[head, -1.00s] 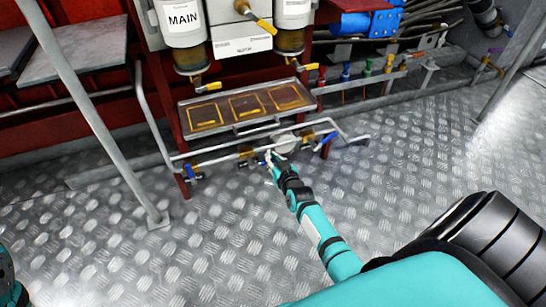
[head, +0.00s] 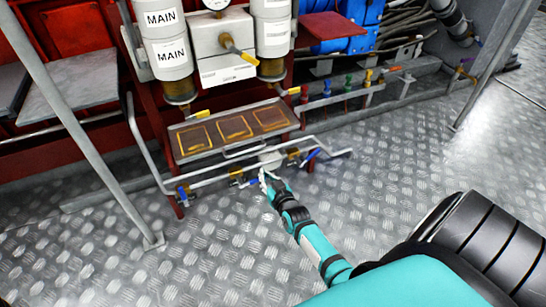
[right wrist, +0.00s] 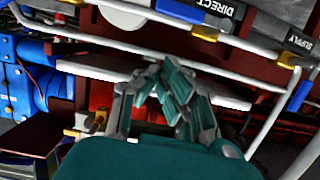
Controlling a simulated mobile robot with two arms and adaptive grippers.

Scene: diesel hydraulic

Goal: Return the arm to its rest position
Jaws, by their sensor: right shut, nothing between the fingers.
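My right arm (head: 318,245) reaches forward over the floor from the lower right in the head view. Its gripper (head: 264,178) is near the low pipe and valves below the drip tray; I cannot tell from this view if it touches them. In the right wrist view the right gripper (right wrist: 162,72) has its fingers together with nothing between them, close below a white pipe (right wrist: 245,77). My left gripper is not in view.
A drip tray (head: 190,153) and low pipe with a blue-handled valve (head: 311,154) stand before the MAIN filters (head: 172,53). A grey post (head: 78,130) rises at left. The tread-plate floor (head: 420,140) is open at right.

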